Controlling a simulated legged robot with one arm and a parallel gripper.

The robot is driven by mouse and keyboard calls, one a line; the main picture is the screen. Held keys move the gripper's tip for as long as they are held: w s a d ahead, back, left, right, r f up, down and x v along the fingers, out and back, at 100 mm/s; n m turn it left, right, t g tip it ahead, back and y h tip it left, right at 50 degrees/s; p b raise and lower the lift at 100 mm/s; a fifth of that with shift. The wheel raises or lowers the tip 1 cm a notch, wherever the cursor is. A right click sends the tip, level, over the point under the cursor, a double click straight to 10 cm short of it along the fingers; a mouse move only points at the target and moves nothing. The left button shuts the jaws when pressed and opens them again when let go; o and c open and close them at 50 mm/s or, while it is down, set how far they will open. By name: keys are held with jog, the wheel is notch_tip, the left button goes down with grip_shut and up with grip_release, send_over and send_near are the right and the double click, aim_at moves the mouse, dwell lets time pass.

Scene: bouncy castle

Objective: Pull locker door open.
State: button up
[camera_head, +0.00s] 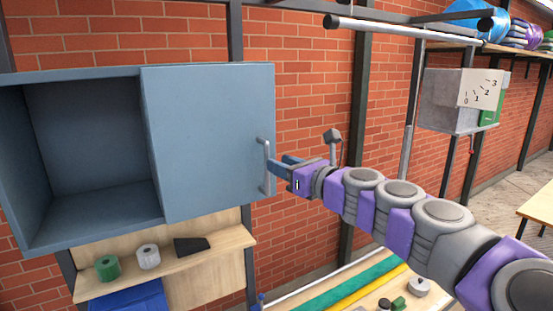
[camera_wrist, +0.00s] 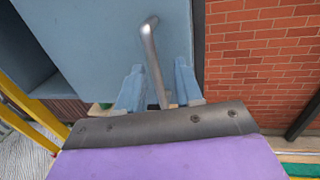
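The blue-grey locker (camera_head: 70,72) hangs on the brick wall at the left of the head view. Its flat door (camera_head: 205,120) covers the right part, and the left part is an open, empty compartment. A grey bar handle (camera_head: 265,168) stands upright near the door's right edge. My gripper (camera_head: 279,161) is at the handle from the right. In the wrist view the handle (camera_wrist: 151,50) runs between the two blue fingers of my gripper (camera_wrist: 158,75). The fingers are apart, with a gap showing on both sides of the bar. The handle's lower end is hidden by my gripper.
Below the locker, a wooden shelf (camera_head: 215,244) holds a green roll (camera_head: 107,268), a white roll (camera_head: 148,257) and a dark wedge (camera_head: 191,246). A grey box (camera_head: 444,100) hangs at the right. A metal bar (camera_head: 395,29) crosses above my arm.

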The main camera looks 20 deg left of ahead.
aim_at(253, 159)
jog(key=a, duration=0.3)
jog(key=w+a, duration=0.1)
jog(key=a, duration=0.2)
jog(key=shift+w+f, duration=0.15)
jog(key=shift+f, duration=0.05)
jog(key=shift+w+d+r, duration=0.1)
jog(key=shift+w+d, duration=0.3)
jog(key=shift+d, duration=0.45)
jog(key=shift+s+d+r, duration=0.1)
jog(key=shift+d, duration=0.15)
jog(key=shift+a, duration=0.8)
jog(key=c, duration=0.4)
grip_shut()
jog(key=shift+d, duration=0.15)
